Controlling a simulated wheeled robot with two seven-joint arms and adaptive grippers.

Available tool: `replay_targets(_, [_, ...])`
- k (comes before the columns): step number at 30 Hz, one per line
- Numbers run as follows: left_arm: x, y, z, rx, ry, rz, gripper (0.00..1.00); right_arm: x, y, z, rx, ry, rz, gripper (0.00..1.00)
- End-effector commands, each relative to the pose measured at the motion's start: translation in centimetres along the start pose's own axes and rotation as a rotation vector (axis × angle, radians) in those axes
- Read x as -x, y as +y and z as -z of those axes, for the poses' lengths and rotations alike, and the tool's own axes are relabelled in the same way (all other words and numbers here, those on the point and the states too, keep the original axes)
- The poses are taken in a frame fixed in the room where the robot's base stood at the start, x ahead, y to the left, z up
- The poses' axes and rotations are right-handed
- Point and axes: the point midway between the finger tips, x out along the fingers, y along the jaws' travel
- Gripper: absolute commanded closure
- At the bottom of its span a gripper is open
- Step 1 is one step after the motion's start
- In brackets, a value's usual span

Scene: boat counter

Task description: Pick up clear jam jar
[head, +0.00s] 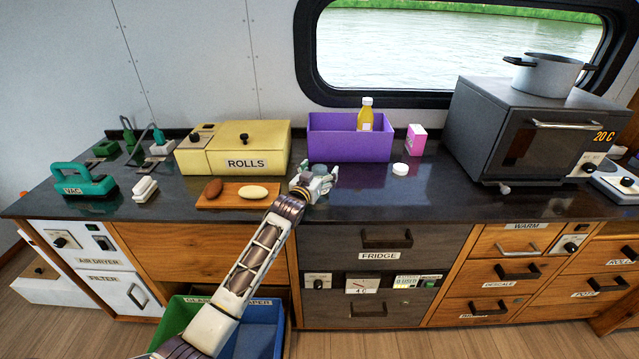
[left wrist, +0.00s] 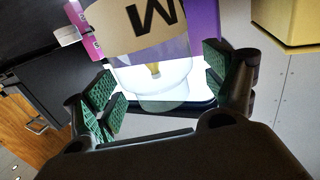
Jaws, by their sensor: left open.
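The clear jam jar (head: 320,170) stands on the dark counter in front of the purple bin, partly hidden by my left gripper (head: 314,182) in the head view. In the left wrist view, the see-through jar (left wrist: 150,82) fills the space between the green-padded fingers of my left gripper (left wrist: 160,90). A beige band with a dark letter M shows on it. The fingers are apart, one on each side of the jar. I cannot tell whether either pad touches it. My right gripper is in neither view.
The purple bin (head: 350,147) holds a yellow bottle (head: 366,121). A pink box (head: 416,139) and white lid (head: 400,169) lie to the right. A yellow ROLLS box (head: 232,148) and wooden board (head: 238,203) are to the left. The counter right of the gripper is mostly clear.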

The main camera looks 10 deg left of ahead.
Motion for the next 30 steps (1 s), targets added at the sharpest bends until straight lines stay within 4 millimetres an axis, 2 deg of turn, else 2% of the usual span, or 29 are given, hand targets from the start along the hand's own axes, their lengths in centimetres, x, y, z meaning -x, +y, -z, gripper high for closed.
replay_targets(2, [0.0,0.0,0.0,0.0,0.0,0.0,0.18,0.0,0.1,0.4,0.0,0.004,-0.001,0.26])
replay_targets(9, [0.0,0.0,0.0,0.0,0.0,0.0,0.49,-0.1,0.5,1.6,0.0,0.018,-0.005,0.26])
replay_targets(15, [0.0,0.0,0.1,0.0,0.002,0.0,0.74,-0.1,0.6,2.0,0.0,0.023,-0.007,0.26])
replay_targets(24, [0.0,0.0,0.3,-0.001,0.002,0.0,0.76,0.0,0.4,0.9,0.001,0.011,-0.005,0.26])
replay_targets(30, [0.1,0.0,1.8,-0.002,0.004,0.0,0.76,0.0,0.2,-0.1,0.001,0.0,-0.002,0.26])
